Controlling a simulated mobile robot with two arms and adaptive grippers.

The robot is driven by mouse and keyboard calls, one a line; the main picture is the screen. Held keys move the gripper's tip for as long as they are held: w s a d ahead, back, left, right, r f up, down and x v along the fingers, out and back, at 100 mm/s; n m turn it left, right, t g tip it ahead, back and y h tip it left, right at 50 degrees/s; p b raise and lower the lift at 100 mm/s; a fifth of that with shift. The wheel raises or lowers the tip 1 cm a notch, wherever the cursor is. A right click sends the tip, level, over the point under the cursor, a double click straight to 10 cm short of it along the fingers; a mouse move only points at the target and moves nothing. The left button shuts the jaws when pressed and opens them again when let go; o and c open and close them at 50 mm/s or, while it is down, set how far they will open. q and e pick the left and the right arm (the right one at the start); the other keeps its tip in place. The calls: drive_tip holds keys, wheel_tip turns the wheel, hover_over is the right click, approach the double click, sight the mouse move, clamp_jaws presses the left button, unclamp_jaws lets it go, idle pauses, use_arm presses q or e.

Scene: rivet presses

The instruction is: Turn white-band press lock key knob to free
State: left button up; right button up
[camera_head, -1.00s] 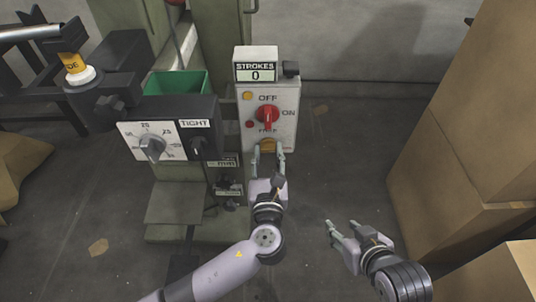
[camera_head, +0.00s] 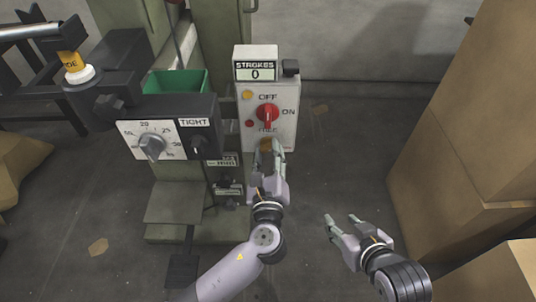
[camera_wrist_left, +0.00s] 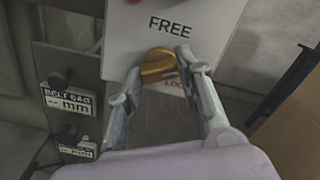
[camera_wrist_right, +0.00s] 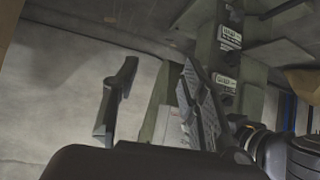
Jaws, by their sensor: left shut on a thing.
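The lock key knob is a brass-yellow knob (camera_wrist_left: 158,66) low on the light grey control box (camera_head: 285,92). In the left wrist view it lies between the word FREE above and a partly hidden LOCK label below. My left gripper (camera_head: 268,150) is shut on the knob, one fingertip on each side, and also shows in the left wrist view (camera_wrist_left: 155,84). In the head view the fingers hide most of the knob. A white band (camera_head: 78,75) circles the press's post at upper left. My right gripper (camera_head: 342,226) is open and empty, away from the press.
A red selector knob (camera_head: 267,116) sits just above the key knob, with OFF and ON labels. A black unit with a grey dial (camera_head: 151,146) and a TIGHT label stands to the left.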

use_arm(q)
drive_tip(key=n+b, duration=0.2)
drive_tip(key=n, duration=0.4)
drive_tip(key=shift+f+n, duration=0.15)
drive_tip(key=shift+n, duration=0.15)
use_arm(e)
drive_tip(key=w+a+r+t+y, duration=0.2)
drive_tip(key=w+a+r+t, duration=0.1)
drive_tip(key=w+r+t, duration=0.4)
use_arm(q)
drive_tip(key=shift+n+b, duration=0.8)
drive_tip(key=shift+n, duration=0.4)
drive_tip(key=n+b, duration=0.1)
drive_tip(key=n, duration=0.1)
drive_tip(key=shift+n, duration=0.7)
use_arm(e)
drive_tip(key=s+a+r+t+y, duration=0.1)
drive_tip(key=r+t, duration=0.5)
drive_tip(key=r, duration=0.8)
drive_tip(key=shift+s+n+y, duration=0.3)
drive_tip(key=shift+s+y, duration=0.4)
drive_tip(key=shift+s, duration=0.3)
drive_tip(key=shift+f, duration=0.1)
use_arm(q)
drive_tip(key=o, duration=1.2)
drive_tip(key=shift+c, duration=0.2)
drive_tip(key=s, duration=1.2)
